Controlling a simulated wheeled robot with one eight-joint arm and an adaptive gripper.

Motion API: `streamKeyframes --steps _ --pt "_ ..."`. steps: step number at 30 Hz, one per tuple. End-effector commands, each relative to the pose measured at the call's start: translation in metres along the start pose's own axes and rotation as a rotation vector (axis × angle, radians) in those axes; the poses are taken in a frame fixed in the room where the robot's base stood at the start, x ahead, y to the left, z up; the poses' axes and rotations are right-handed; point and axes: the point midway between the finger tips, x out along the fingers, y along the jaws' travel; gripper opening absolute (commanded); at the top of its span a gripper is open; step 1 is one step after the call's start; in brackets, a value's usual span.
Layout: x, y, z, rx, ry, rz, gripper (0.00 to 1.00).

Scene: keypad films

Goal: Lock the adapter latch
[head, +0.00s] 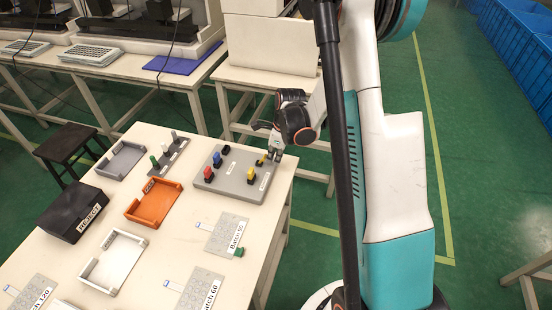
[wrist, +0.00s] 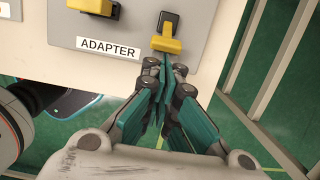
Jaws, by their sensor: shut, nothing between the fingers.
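The yellow latch lever (wrist: 166,45) sits on a dark mount on the grey panel (wrist: 205,20), right of the ADAPTER label (wrist: 108,47). In the head view the latch (head: 260,162) is small at the panel's right end. My gripper (wrist: 163,62) is shut and empty, its fingertips just below the lever's near edge; I cannot tell whether they touch. It also shows in the head view (head: 276,156), at the right end of the panel (head: 222,183). Another yellow piece on a dark base (wrist: 92,6) is above the label, partly cut off.
Red (head: 208,172) and blue (head: 217,158) pieces stand on the panel. Orange (head: 152,204), grey (head: 121,160) and white (head: 112,262) trays and a black REJECT box (head: 73,210) are to the left. Batch cards lie in front. The table edge is close to my gripper.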

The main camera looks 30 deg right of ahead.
Motion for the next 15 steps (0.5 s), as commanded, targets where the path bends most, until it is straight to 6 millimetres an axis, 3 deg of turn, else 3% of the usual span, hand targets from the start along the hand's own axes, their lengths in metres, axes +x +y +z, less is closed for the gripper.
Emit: streamKeyframes --steps 15 --pt "-0.0029 0.0000 0.0042 -0.001 0.065 0.000 0.00"
